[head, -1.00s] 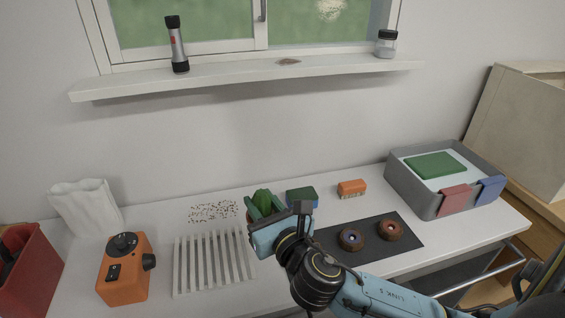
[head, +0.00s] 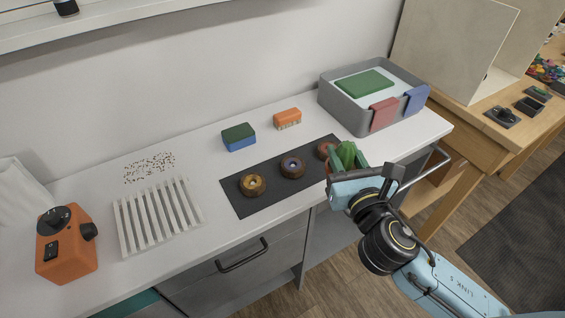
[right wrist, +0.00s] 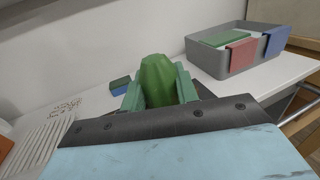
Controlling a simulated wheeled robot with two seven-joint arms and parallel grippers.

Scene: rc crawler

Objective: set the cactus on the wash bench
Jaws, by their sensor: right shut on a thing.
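The green cactus (head: 347,152) is held in my right gripper (head: 348,162), which is shut on it between green finger pads. In the head view they are in front of the right end of the dark mat, by the bench's front edge. The cactus also shows upright in the right wrist view (right wrist: 157,82), between both fingers; its lower part is hidden by the gripper. The wash bench (head: 100,278) is the long white-topped counter along the wall. I cannot tell the height of the cactus above it. My left gripper is out of view.
A dark mat (head: 240,207) carries three brown wheels. A grey basin (head: 349,119) with red and blue cloths stands at the right. A green-blue sponge (head: 239,137), an orange brush (head: 287,118), a white slatted rack (head: 158,218) and an orange device (head: 66,243) occupy the bench.

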